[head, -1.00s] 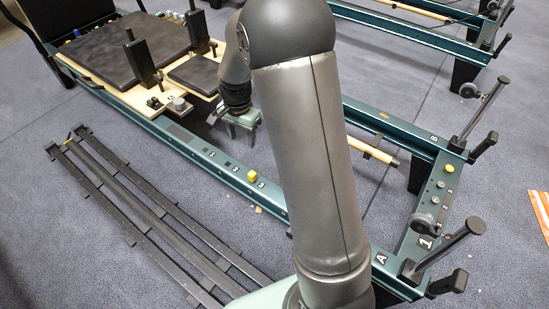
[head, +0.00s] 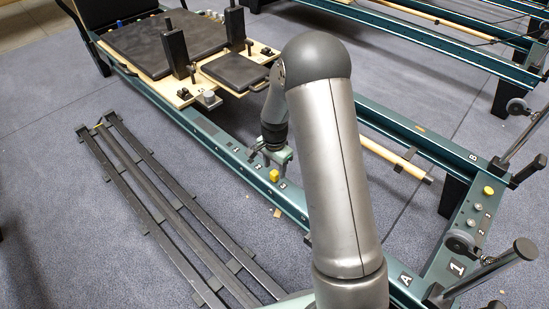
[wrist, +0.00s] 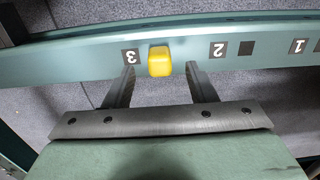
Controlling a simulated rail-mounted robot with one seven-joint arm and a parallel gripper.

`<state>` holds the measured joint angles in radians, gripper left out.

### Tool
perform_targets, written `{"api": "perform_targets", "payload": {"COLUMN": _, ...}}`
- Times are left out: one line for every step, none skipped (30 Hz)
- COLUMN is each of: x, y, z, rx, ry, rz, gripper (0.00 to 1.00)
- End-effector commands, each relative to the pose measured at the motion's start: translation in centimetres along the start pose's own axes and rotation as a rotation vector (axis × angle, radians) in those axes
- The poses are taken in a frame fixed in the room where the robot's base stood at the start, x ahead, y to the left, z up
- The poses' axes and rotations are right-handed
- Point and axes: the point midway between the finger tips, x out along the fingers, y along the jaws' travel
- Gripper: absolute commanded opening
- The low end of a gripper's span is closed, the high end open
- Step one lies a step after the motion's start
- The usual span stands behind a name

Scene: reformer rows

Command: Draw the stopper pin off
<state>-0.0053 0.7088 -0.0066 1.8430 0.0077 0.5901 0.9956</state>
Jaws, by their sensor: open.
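The stopper pin is a yellow, blocky knob (head: 274,176) standing in the near teal side rail (head: 235,158), beside the number 3 label. It also shows in the wrist view (wrist: 159,60), between labels 3 and 2. My gripper (head: 260,162) hangs over this rail, just behind the yellow knob in the head view. In the wrist view my gripper (wrist: 160,72) is open and empty, with one dark finger on each side of the knob. Touch with the knob cannot be seen.
A second yellow knob (head: 488,190) sits on the end frame at the right. The carriage (head: 160,45) with black posts stands farther along the rails. A black slatted track (head: 165,205) lies on the floor at left. Label 2 (wrist: 218,49) is on the rail.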

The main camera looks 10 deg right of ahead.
Motion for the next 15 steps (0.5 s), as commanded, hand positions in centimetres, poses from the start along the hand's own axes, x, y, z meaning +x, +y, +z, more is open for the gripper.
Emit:
{"api": "perform_targets", "payload": {"x": 1.2, "y": 0.1, "z": 0.0, "rx": 0.000, "ry": -0.001, "rz": 0.002, "gripper": 0.51}}
{"api": "perform_targets", "payload": {"x": 1.7, "y": 0.1, "z": 0.0, "rx": 0.000, "ry": -0.002, "rz": 0.002, "gripper": 0.51}}
{"api": "perform_targets", "payload": {"x": 2.2, "y": 0.1, "z": 0.0, "rx": 0.001, "ry": -0.001, "rz": 0.002, "gripper": 0.51}}
{"api": "perform_targets", "payload": {"x": 2.5, "y": 0.0, "z": 0.0, "rx": 0.001, "ry": 0.000, "rz": 0.001, "gripper": 0.51}}
{"api": "perform_targets", "payload": {"x": 2.9, "y": 0.0, "z": -0.1, "rx": 0.001, "ry": 0.000, "rz": 0.000, "gripper": 0.51}}
{"api": "perform_targets", "payload": {"x": 3.2, "y": 0.0, "z": -0.1, "rx": 0.001, "ry": 0.000, "rz": 0.001, "gripper": 0.51}}
{"api": "perform_targets", "payload": {"x": 3.4, "y": 0.0, "z": 0.0, "rx": 0.001, "ry": 0.000, "rz": 0.001, "gripper": 0.51}}
{"api": "perform_targets", "payload": {"x": 3.6, "y": 0.0, "z": 0.0, "rx": 0.002, "ry": 0.000, "rz": 0.001, "gripper": 0.51}}
{"api": "perform_targets", "payload": {"x": 3.8, "y": 0.0, "z": 0.0, "rx": 0.002, "ry": 0.000, "rz": 0.001, "gripper": 0.51}}
{"api": "perform_targets", "payload": {"x": 3.9, "y": 0.0, "z": 0.0, "rx": 0.002, "ry": 0.000, "rz": 0.000, "gripper": 0.51}}
{"api": "perform_targets", "payload": {"x": 4.0, "y": 0.0, "z": 0.0, "rx": 0.002, "ry": 0.000, "rz": 0.000, "gripper": 0.51}}
{"api": "perform_targets", "payload": {"x": 4.0, "y": 0.0, "z": 0.0, "rx": 0.002, "ry": 0.000, "rz": 0.000, "gripper": 0.51}}
{"api": "perform_targets", "payload": {"x": 4.0, "y": 0.0, "z": 0.0, "rx": 0.001, "ry": 0.000, "rz": 0.000, "gripper": 0.51}}
{"api": "perform_targets", "payload": {"x": 4.1, "y": 0.0, "z": 0.0, "rx": 0.001, "ry": 0.000, "rz": 0.000, "gripper": 0.51}}
{"api": "perform_targets", "payload": {"x": 4.0, "y": 0.0, "z": 0.0, "rx": 0.001, "ry": 0.000, "rz": 0.000, "gripper": 0.51}}
